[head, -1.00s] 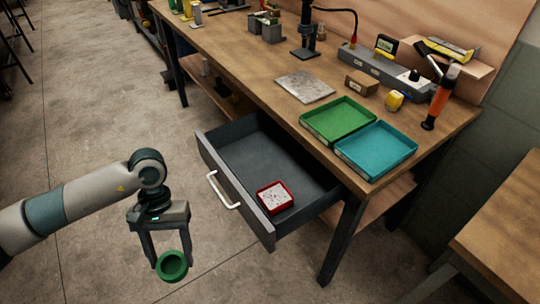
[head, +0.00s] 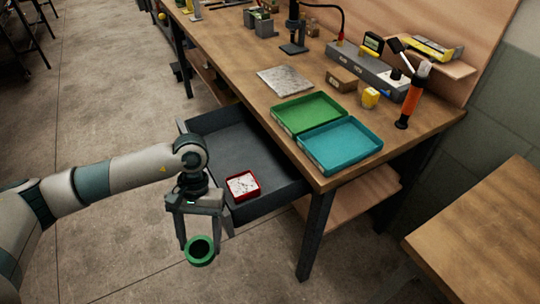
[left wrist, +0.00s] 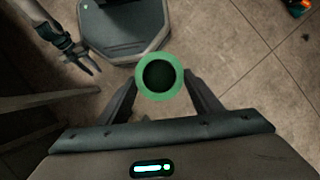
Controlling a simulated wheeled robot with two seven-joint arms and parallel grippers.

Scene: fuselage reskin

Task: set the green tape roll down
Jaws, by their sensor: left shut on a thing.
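The green tape roll (head: 200,263) is a thick ring with a dark hole. My left gripper (head: 201,246) is shut on it, with a finger on each side, and holds it in the air in front of the open drawer, above the floor. In the left wrist view the roll (left wrist: 159,95) sits between the fingertips (left wrist: 160,84), its hole facing the camera. My right gripper (left wrist: 83,62) shows small at the upper left of the left wrist view, its fingers apart and empty.
The open grey drawer (head: 225,135) holds a red-rimmed tray (head: 243,186); the rest of its floor is bare. A green tray (head: 307,112) and a teal tray (head: 340,146), both empty, lie on the workbench (head: 245,60). A second table (head: 490,230) stands at right.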

